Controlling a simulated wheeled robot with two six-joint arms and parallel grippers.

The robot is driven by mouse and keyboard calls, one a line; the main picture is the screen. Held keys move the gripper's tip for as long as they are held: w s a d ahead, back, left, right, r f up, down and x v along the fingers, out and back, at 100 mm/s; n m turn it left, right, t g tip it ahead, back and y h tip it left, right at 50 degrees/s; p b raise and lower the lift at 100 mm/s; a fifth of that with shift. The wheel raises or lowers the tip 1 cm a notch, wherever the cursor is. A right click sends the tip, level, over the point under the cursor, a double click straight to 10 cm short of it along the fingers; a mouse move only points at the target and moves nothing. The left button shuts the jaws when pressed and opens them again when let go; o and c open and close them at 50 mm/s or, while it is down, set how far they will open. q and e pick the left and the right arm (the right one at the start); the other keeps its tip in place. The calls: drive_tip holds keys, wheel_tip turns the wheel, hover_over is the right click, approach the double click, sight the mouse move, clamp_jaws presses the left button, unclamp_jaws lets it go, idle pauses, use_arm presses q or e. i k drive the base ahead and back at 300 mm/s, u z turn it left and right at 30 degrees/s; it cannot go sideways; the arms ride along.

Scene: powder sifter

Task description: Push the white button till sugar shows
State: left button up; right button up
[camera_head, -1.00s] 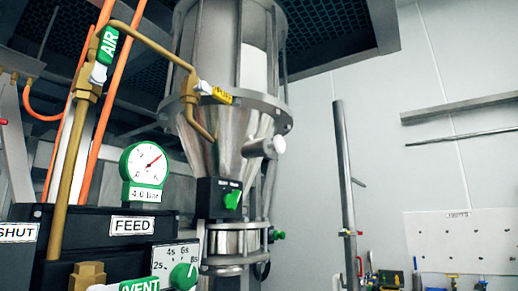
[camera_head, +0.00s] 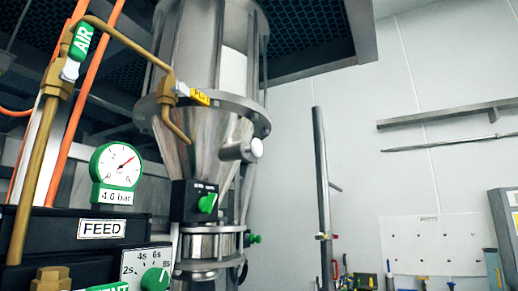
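A white round button-like cap (camera_head: 256,147) sits on the end of a short grey cylinder at the right side of the steel hopper cone (camera_head: 215,135). Nothing touches it. A pale white panel (camera_head: 233,72) shows on the upper steel vessel; I cannot tell whether it is sugar. A clear-looking ring section (camera_head: 208,246) below the hopper shows no distinct sugar. A black box with a green knob (camera_head: 208,203) is on the front of the neck. Neither of my grippers is in view.
On the left are a pressure gauge (camera_head: 118,166), a black FEED box (camera_head: 100,229), a green timer dial (camera_head: 155,279) and brass pipes with an AIR valve (camera_head: 80,42). A steel post (camera_head: 321,180) stands right of the hopper. A pegboard (camera_head: 432,246) hangs on the wall.

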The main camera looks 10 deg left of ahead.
sight(256, 148)
drive_tip(key=u, duration=0.3)
drive_tip(key=k, duration=0.95)
drive_tip(key=z, duration=0.8)
drive_tip(key=i, duration=1)
